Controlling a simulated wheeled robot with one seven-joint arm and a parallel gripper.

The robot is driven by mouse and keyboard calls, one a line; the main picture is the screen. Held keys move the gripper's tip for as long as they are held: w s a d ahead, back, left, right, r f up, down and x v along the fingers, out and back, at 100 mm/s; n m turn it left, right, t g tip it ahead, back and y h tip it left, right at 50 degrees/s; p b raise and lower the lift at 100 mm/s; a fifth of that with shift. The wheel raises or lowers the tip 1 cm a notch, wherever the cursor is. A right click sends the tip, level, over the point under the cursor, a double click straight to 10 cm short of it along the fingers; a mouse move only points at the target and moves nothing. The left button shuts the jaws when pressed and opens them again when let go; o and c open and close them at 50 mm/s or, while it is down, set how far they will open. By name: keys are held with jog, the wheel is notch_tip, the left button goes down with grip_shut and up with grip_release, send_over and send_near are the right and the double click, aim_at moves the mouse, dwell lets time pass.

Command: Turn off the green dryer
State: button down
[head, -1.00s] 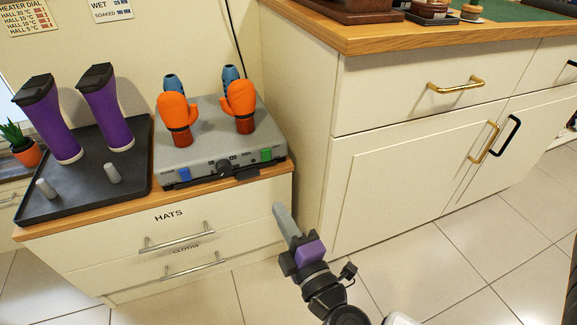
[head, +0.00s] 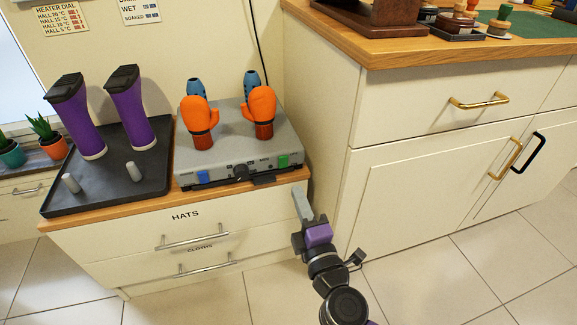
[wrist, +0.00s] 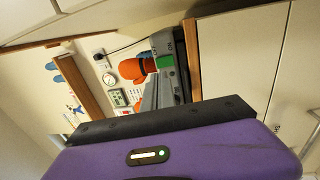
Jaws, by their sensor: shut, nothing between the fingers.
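The grey dryer unit (head: 235,178) sits on the low cabinet top. Its green rocker switch (head: 283,160) is at the right end of the front face. The green switch also shows in the wrist view (wrist: 166,62), beside lettering that reads ON. I cannot tell surely which way the rocker is tipped. An orange mitten (head: 259,106) sits on the post behind this switch. My gripper (head: 299,192) is shut and empty, just in front of the unit, below and right of the green switch, and appears apart from it.
A blue switch (head: 202,177) and a dark knob (head: 241,172) are left of the green switch. Another orange mitten (head: 199,118) stands on the unit. A taller cabinet (head: 400,140) stands close on the right.

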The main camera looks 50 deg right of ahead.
aim_at(285, 160)
jog(key=p+x, duration=0.1)
jog(key=x, duration=0.8)
jog(key=shift+p, duration=0.3)
jog(key=shift+r, duration=0.1)
